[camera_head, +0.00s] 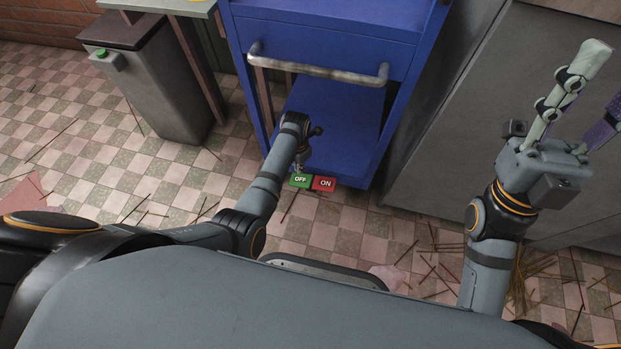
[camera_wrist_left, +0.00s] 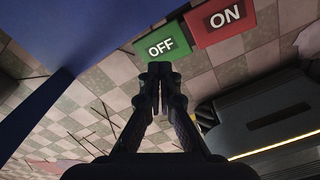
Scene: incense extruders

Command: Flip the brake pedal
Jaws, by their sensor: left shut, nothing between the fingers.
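The brake pedal at the foot of the blue cart (camera_head: 335,150) has a green OFF plate (camera_head: 300,181) and a red ON plate (camera_head: 324,184) side by side. The left wrist view also shows the OFF plate (camera_wrist_left: 166,46) and the ON plate (camera_wrist_left: 223,20). My left gripper (camera_head: 300,167) points down beside the cart's lower shelf. Its fingers (camera_wrist_left: 160,72) are shut and empty, with the tips just short of the OFF plate in the picture; contact cannot be told. My right gripper (camera_head: 600,90) is raised at the right, its fingers spread apart and empty.
The cart has a metal handle (camera_head: 318,70) above my left wrist. A grey bin (camera_head: 160,85) with a green button stands to the left. A grey cabinet (camera_head: 450,150) stands to the right. Thin sticks lie scattered on the checkered floor (camera_head: 95,165).

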